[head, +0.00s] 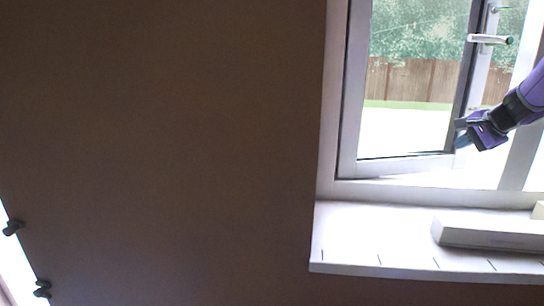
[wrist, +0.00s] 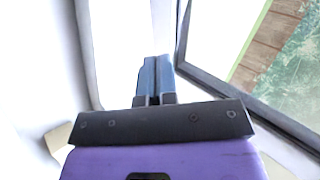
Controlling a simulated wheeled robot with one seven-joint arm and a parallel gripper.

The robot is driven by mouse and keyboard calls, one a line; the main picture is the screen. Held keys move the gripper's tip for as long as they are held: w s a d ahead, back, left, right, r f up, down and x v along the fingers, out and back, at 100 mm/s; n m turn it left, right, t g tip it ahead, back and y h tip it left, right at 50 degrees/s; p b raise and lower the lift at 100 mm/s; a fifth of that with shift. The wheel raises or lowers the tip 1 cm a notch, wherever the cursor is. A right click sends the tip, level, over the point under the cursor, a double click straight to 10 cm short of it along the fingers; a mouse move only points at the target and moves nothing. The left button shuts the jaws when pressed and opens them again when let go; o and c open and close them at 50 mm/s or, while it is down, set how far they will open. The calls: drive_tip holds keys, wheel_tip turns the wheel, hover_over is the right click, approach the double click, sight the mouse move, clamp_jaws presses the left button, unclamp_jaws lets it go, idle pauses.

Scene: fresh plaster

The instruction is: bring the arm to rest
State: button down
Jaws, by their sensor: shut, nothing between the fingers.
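My gripper (head: 461,133) is at the right of the head view, in front of the lower right part of the window. My purple arm reaches in from the right edge. In the wrist view the two blue fingers (wrist: 154,80) are together with nothing between them. The gripper is apart from the window handle (head: 489,39), which is higher up. Whether the fingertips touch the window sash (head: 349,100) cannot be told.
The window sash stands a little ajar in its white frame (head: 328,100). A white sill (head: 370,235) lies below, with a pale long block (head: 485,235) on its right part. A bare brown wall (head: 160,130) fills the left. Two dark fittings (head: 13,227) (head: 42,289) are at the lower left.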

drive_tip(key=s+a+r+n+g+y, duration=0.15)
drive_tip(key=s+a+n, duration=0.35)
drive_tip(key=a, duration=0.5)
drive_tip(key=s+a+r+n+g+h, duration=0.1)
drive_tip(key=s+a+r+n, duration=0.2)
drive_tip(key=s+a, duration=0.55)
drive_tip(key=s+a+f+n+h, duration=0.1)
drive_tip(key=s+a+n, duration=0.2)
drive_tip(key=s, duration=0.6)
drive_tip(key=s+a+f+n+g+h, duration=0.1)
drive_tip(key=s+a+n, duration=0.3)
drive_tip(key=s, duration=0.5)
drive_tip(key=shift+a+f, duration=0.75)
drive_tip(key=shift+a, duration=0.1)
drive_tip(key=shift+s, duration=0.1)
